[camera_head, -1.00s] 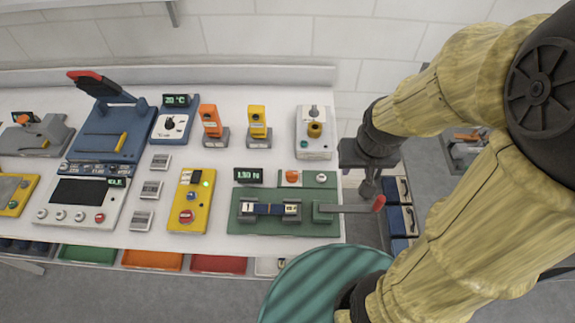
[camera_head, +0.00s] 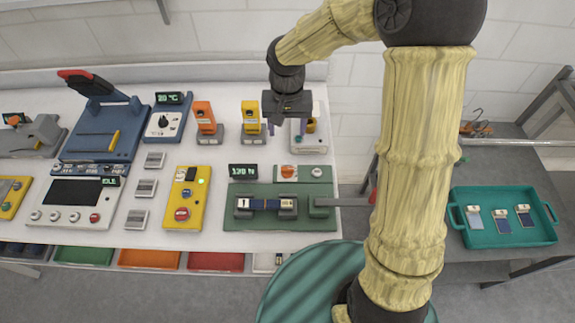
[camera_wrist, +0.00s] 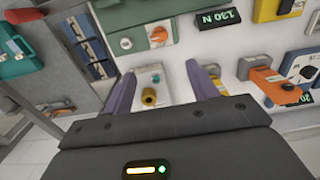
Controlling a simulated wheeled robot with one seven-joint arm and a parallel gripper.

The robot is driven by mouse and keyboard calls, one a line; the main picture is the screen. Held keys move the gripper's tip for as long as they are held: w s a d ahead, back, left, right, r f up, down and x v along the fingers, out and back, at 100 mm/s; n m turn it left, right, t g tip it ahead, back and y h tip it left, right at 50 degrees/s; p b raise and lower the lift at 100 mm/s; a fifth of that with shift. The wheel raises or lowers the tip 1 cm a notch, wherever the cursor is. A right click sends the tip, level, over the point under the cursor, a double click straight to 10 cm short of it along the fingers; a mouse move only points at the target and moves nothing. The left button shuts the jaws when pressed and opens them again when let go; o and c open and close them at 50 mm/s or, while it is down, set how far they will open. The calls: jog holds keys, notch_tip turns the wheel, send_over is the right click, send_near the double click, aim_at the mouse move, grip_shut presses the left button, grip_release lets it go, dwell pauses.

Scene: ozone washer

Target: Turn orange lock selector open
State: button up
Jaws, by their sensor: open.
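The orange lock selector (camera_head: 288,171) is a small orange knob on a light panel at the back of the green fixture (camera_head: 240,217). In the wrist view the orange knob (camera_wrist: 158,36) shows beyond my fingertips, beside a 130 N display. My gripper (camera_head: 285,131) is behind the selector in the head view, above the back of the table, and apart from it. In the wrist view my gripper (camera_wrist: 163,73) has its two purple fingers wide apart with nothing held between them.
A white device with a brass knob (camera_wrist: 149,96) lies below my fingers. Yellow (camera_head: 250,117) and orange (camera_head: 204,118) upright units stand to the left. A metal lever (camera_head: 345,201) sticks out from the fixture's right. A teal tray (camera_head: 505,239) sits on the right table.

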aim_at(287, 168)
jog(key=shift+f, duration=0.1)
notch_tip(287, 168, down, 17)
jog(key=shift+f+p, duration=0.1)
jog(key=shift+p, duration=1.05)
jog(key=shift+c, duration=0.2)
jog(key=c, duration=0.9)
